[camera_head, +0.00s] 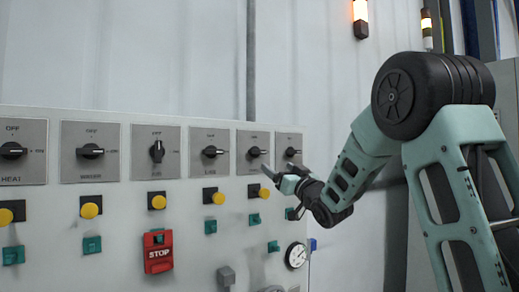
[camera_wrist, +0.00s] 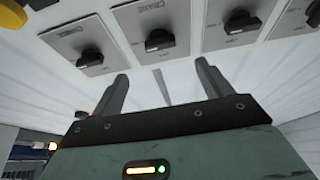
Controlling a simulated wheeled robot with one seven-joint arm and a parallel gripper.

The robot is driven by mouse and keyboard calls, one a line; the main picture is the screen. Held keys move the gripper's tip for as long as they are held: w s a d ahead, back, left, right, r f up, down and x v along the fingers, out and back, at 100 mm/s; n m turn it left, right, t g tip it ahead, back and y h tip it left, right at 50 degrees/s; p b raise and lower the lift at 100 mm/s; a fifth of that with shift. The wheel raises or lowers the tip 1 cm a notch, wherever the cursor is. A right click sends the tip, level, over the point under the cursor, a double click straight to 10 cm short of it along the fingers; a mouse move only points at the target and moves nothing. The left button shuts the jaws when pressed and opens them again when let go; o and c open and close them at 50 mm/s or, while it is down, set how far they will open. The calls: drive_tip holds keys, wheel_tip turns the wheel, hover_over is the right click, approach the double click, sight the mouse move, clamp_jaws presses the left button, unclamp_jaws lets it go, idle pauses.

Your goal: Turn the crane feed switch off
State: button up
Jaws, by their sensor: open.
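A row of black rotary switches on grey plates runs along the panel. The two rightmost, one (camera_head: 254,152) and the end one (camera_head: 292,152), have knobs lying roughly sideways. In the wrist view two plates seem to carry upside-down "CRANE" labels, the end switch (camera_wrist: 89,58) and its neighbour (camera_wrist: 158,40); their second words are unreadable. My gripper (camera_head: 277,172) is open and empty, just in front of the right end of the row. In the wrist view the fingertips (camera_wrist: 160,76) are apart, below these two knobs, with no visible contact.
The third switch (camera_head: 157,150) stands vertical, toward its OFF mark. Yellow buttons (camera_head: 158,202), green switches (camera_head: 211,227) and a red STOP box (camera_head: 158,251) sit below. A round gauge (camera_head: 296,255) is at lower right.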

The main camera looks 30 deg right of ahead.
sight(259, 153)
drive_tip(key=p+x, duration=0.5)
drive_tip(key=x, duration=0.6)
drive_tip(key=shift+r+p, duration=0.1)
drive_tip(key=shift+p, duration=0.2)
drive_tip(key=shift+w, duration=0.45)
drive_tip(key=c, duration=1)
